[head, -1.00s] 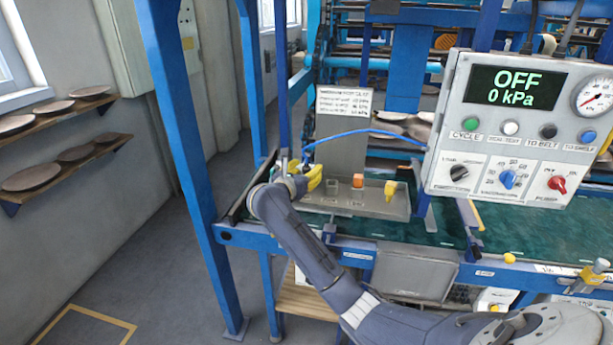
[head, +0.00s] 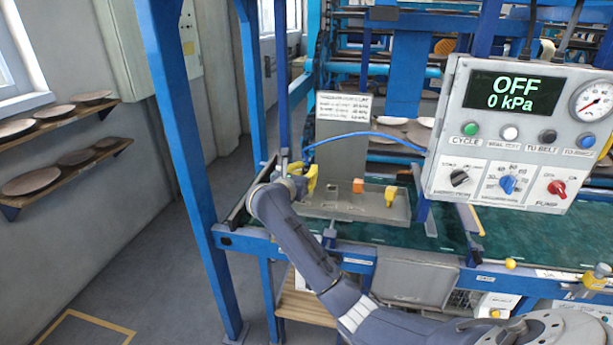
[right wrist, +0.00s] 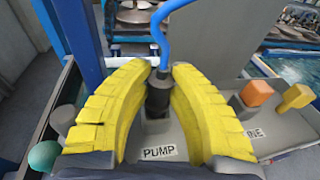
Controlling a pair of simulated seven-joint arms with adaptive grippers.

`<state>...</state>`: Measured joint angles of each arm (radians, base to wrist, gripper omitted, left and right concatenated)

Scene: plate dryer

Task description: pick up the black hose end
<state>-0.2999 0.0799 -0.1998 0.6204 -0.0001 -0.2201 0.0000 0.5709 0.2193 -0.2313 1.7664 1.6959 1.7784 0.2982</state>
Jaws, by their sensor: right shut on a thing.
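The black hose end (right wrist: 158,92) is in the right wrist view, upright, with the blue hose (right wrist: 163,35) rising from its top. My right gripper (right wrist: 162,75) has its two yellow fingers closed on it from both sides. A grey tray (right wrist: 190,140) with a "PUMP" label lies below. I cannot tell whether the hose end touches the tray. In the head view my right gripper (head: 308,180) is at the tray's left end, and the fingers hide the hose end there. The blue hose (head: 365,134) arches to the right. My left gripper is not in view.
An orange block (head: 358,186) and a yellow piece (head: 390,195) stand on the tray to the right of my gripper. The control panel (head: 500,135) reads OFF, 0 kPa. A blue post (head: 180,130) stands to the left. Green belt surface (head: 400,240) lies in front of the tray.

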